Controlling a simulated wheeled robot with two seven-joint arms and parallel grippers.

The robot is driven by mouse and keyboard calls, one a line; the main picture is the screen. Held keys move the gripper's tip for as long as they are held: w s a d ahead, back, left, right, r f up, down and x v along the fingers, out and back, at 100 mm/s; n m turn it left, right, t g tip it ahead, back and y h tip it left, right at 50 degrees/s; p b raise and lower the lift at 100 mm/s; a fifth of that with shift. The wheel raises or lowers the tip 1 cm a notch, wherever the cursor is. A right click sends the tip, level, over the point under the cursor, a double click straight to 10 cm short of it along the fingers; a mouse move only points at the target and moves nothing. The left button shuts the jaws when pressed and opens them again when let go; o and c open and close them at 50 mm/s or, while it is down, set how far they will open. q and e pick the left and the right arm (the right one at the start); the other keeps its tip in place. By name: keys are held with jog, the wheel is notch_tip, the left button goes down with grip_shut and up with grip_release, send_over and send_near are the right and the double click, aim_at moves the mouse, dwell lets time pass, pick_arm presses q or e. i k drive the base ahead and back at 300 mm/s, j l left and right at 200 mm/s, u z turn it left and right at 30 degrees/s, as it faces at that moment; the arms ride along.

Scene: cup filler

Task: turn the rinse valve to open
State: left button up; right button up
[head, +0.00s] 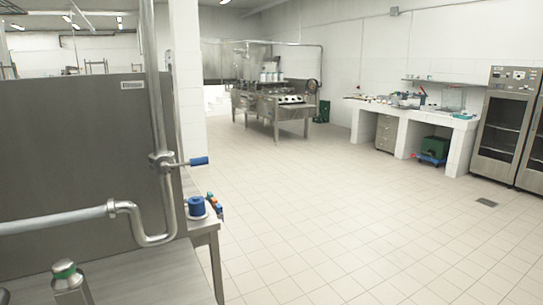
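A valve (160,160) sits on a vertical steel pipe (156,95) at the left of the head view. Its blue-ended lever (198,161) sticks out to the right, roughly level and across the pipe. I take this to be the rinse valve; no label on it can be read. Below the valve the pipe bends and joins a pale horizontal pipe (55,221) at the left. Neither of my grippers can be made out in this view, and nothing is touching the lever.
A steel panel (75,150) stands behind the pipes. A blue round item (196,206) stands on the steel table's end. A green-topped metal fixture (67,275) is at bottom left. The tiled floor (330,215) is open; a steel machine (275,105) and white counter (425,120) stand farther back.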

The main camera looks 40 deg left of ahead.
aim_at(165, 167)
jog(key=i+l+z, duration=0.1)
jog(key=i+z, duration=0.15)
jog(key=i, duration=0.65)
jog(key=i+u, duration=0.5)
jog(key=u, duration=0.2)
jog(key=i+l+u, duration=0.1)
jog(key=i+u, duration=0.15)
jog(key=u, duration=0.15)
jog(key=i+u, duration=0.15)
jog(key=u, duration=0.3)
jog(key=i+u, duration=0.15)
jog(key=u, duration=0.25)
jog(key=i+u, duration=0.2)
jog(key=u, duration=0.25)
jog(key=i+l+u, duration=0.1)
jog(key=u, duration=0.35)
jog(key=i+l+u, duration=0.15)
jog(key=u, duration=0.25)
jog(key=i+l+u, duration=0.1)
jog(key=u, duration=0.35)
jog(key=l, duration=0.05)
